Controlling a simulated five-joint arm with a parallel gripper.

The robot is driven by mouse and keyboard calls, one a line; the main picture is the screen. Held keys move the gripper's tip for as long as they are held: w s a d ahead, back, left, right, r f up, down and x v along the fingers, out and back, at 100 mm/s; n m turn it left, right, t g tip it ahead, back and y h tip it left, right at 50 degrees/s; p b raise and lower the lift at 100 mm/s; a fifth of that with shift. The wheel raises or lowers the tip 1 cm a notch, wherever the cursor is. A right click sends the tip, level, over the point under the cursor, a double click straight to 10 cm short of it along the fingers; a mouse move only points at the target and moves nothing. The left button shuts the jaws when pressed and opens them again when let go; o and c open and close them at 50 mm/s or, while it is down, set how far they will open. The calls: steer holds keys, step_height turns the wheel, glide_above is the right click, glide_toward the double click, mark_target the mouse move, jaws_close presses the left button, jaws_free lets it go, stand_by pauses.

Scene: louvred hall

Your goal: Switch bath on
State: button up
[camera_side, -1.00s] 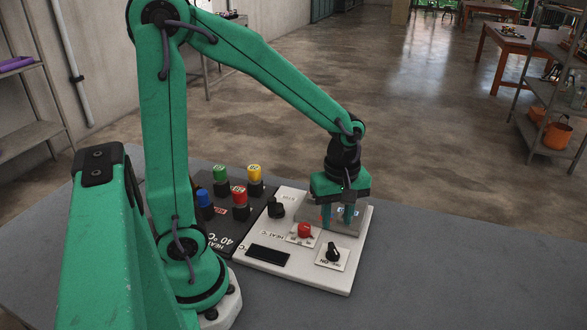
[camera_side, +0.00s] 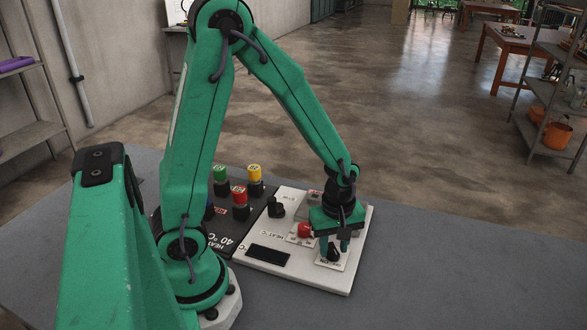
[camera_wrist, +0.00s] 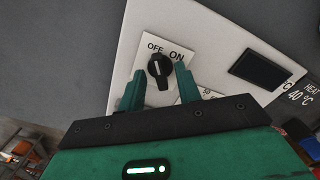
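The rotary switch (camera_wrist: 159,71) is a black knob on a white plate marked OFF and ON. Its white line appears to point toward OFF in the wrist view. The switch also shows in the side view (camera_side: 334,255) at the front right of the white panel (camera_side: 300,279). My gripper (camera_side: 333,246) is open and points down over the switch. In the wrist view my gripper (camera_wrist: 159,72) has one finger on each side of the knob, with gaps; I cannot tell whether the fingertips are down at knob height. The grey block at the panel's back right is partly hidden by my gripper.
A red knob (camera_side: 304,230) sits close left of my gripper. A black knob (camera_side: 276,207) and a dark display (camera_side: 268,256) are further left on the panel. Red (camera_side: 239,196), yellow (camera_side: 254,172) and green (camera_side: 220,173) capped pieces stand on a black plate marked 40 °C.

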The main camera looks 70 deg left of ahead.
steer(key=shift+f, duration=0.45)
jaws_close()
stand_by(1.5)
